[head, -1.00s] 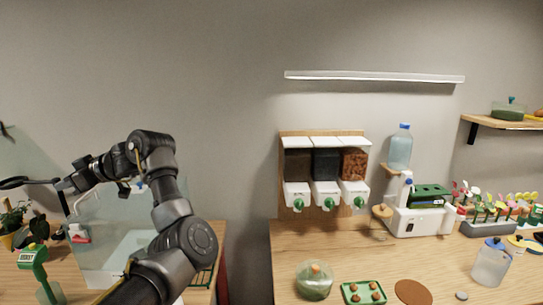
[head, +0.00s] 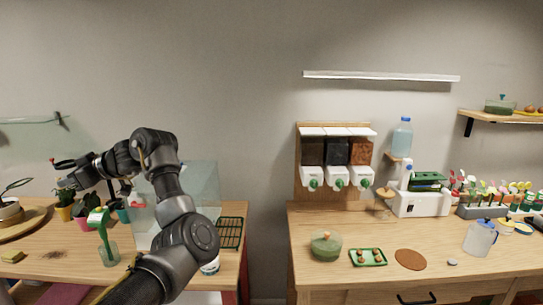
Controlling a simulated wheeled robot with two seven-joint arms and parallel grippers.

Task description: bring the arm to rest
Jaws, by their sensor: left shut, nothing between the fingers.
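My left arm rises from the bottom, bends at the top and reaches left and slightly down. Its left gripper (head: 64,184) is at the far end, small and dark, shut and empty. It hangs in front of the potted plants at the left and appears apart from them, though depth is hard to judge. My right gripper is out of view.
The left table holds potted plants (head: 64,206), a green-headed tool in a glass (head: 109,254), a clear tank (head: 202,182) and a dark rack (head: 230,232).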

